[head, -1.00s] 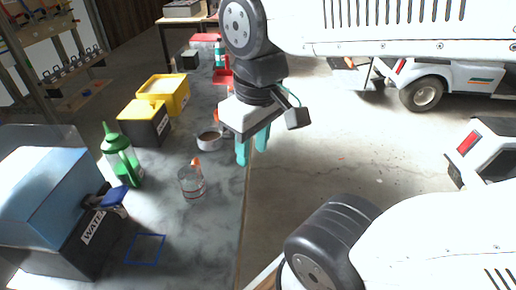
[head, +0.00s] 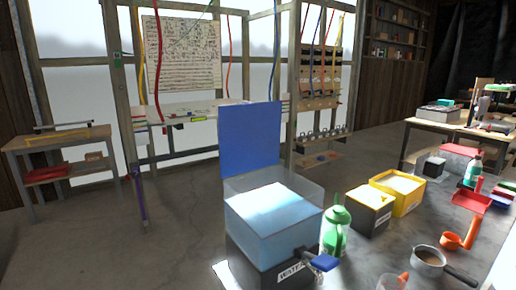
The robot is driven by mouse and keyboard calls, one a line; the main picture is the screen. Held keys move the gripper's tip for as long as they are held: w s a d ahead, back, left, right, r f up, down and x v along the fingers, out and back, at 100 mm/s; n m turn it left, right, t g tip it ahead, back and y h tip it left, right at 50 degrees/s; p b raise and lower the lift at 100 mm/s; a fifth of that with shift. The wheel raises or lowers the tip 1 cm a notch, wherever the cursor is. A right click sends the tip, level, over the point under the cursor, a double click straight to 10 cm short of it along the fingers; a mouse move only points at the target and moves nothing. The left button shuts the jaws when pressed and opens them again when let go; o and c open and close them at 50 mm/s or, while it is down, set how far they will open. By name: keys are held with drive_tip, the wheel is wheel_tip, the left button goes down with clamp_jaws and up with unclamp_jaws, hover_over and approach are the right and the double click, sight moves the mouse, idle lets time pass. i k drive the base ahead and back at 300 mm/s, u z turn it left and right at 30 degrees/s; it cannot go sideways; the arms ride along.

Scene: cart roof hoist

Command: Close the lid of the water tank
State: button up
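The water tank (head: 262,258) stands at the bottom middle of the head view, on the near left end of the grey worktop. It has a dark lower body, clear upper walls and pale blue water inside. A partly cut-off "WATER" label and a tap with a blue handle (head: 323,262) are on its front. Its blue lid (head: 250,140) stands upright at the tank's back edge, so the top is open. My gripper is outside this view.
A green bottle (head: 336,232) stands close to the tank's right side. Yellow-and-black bins (head: 371,214), a pan (head: 430,260) and an orange scoop (head: 452,241) lie further right. Open floor (head: 90,245) lies left of the tank.

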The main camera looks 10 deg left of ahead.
sight(249, 133)
drive_tip(key=k, duration=0.4)
drive_tip(key=u, duration=1.95)
drive_tip(key=i, duration=2.8)
drive_tip(key=z, duration=3.2)
drive_tip(key=k, duration=0.25)
drive_tip(key=u, duration=0.45)
